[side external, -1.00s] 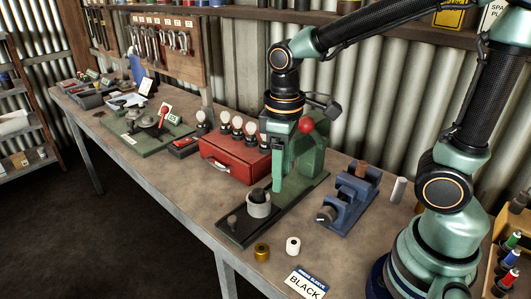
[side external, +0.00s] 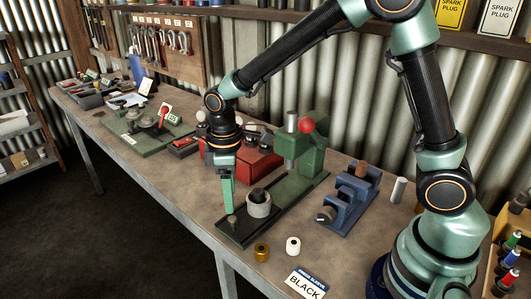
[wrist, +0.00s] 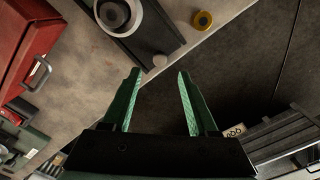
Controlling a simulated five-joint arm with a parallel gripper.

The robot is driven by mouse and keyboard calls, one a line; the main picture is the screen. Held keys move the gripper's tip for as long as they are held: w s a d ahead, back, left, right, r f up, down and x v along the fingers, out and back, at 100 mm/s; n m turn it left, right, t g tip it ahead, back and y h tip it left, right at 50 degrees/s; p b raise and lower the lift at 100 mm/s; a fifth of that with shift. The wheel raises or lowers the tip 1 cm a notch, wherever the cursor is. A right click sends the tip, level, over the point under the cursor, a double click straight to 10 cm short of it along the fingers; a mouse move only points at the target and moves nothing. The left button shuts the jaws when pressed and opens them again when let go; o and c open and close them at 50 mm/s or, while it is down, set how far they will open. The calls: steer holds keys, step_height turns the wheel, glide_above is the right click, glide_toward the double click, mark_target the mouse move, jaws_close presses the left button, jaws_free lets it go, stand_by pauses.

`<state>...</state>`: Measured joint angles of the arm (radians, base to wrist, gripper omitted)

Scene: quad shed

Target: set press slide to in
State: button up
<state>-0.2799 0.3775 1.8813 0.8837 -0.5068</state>
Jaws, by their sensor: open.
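The green press (side external: 301,150), with a red ball on its handle, stands on a long green base on the bench. Its dark slide plate (side external: 240,236) lies at the near left end of that base. A grey ring-shaped cup (side external: 260,211) with a dark part inside sits on the plate. A small grey knob (side external: 232,222) stands at the plate's outer end; it also shows in the wrist view (wrist: 160,60). My gripper (side external: 229,209) is open and empty, pointing down close above the knob. In the wrist view the knob appears just beyond the gap between my fingertips (wrist: 159,74).
A red toolbox (side external: 255,165) stands behind my gripper. A blue vise (side external: 347,203) is right of the press.

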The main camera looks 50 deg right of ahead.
mark_target(232, 218)
step_height(232, 218, down, 6)
steer(key=shift+f, duration=0.25)
jaws_close()
stand_by(1.5)
